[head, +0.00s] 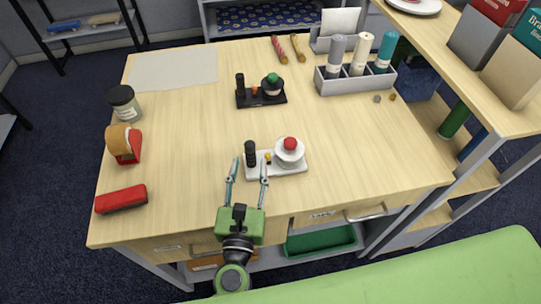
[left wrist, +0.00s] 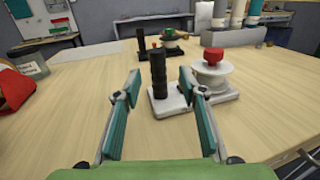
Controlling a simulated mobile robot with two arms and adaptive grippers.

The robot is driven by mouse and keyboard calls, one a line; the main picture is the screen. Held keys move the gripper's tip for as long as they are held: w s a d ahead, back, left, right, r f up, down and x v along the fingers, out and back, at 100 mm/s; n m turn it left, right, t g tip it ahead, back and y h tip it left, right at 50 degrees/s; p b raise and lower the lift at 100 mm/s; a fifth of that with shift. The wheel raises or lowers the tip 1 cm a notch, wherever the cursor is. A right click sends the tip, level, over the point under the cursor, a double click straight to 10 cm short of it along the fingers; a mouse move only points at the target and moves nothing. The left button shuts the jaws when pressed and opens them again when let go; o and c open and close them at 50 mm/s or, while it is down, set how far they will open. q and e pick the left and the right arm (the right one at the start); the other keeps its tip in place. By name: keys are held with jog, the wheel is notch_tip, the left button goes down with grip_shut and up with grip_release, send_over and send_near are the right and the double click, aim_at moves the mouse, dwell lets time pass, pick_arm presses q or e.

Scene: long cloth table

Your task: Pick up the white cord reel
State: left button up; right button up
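The white cord reel (head: 289,152) is a white spool with a red knob on a white base plate (head: 290,170), near the table's front edge. A black ridged post (head: 250,152) stands at the plate's left end. In the left wrist view the reel (left wrist: 212,78) is right of the post (left wrist: 158,78). My left gripper (head: 250,168) is open and empty, with its fingertips at the post end of the plate. In the left wrist view the post shows between the fingers (left wrist: 160,92); contact cannot be told. The reel is outside the fingers. My right gripper is not in view.
A darker reel with a green knob (head: 272,84) is on a black base behind. A red case (head: 121,199), a tape dispenser (head: 124,144) and a jar (head: 124,103) stand left. A grey rack of bottles (head: 355,82) is back right. The table (head: 190,160) is clear left of the plate.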

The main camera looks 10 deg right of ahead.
aim_at(250, 156)
pick_arm(q)
jog(key=shift+w+d, duration=0.15)
jog(key=shift+w, duration=0.5)
jog(key=p+x, duration=0.1)
jog(key=x, duration=0.3)
jog(key=shift+w+p, duration=0.15)
jog(key=shift+p, duration=0.2)
jog(key=shift+w+f, duration=0.15)
jog(key=shift+w, duration=0.15)
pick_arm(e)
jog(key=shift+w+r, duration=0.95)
pick_arm(q)
jog(key=shift+c, duration=0.5)
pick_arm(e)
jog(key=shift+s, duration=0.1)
pick_arm(q)
grip_shut()
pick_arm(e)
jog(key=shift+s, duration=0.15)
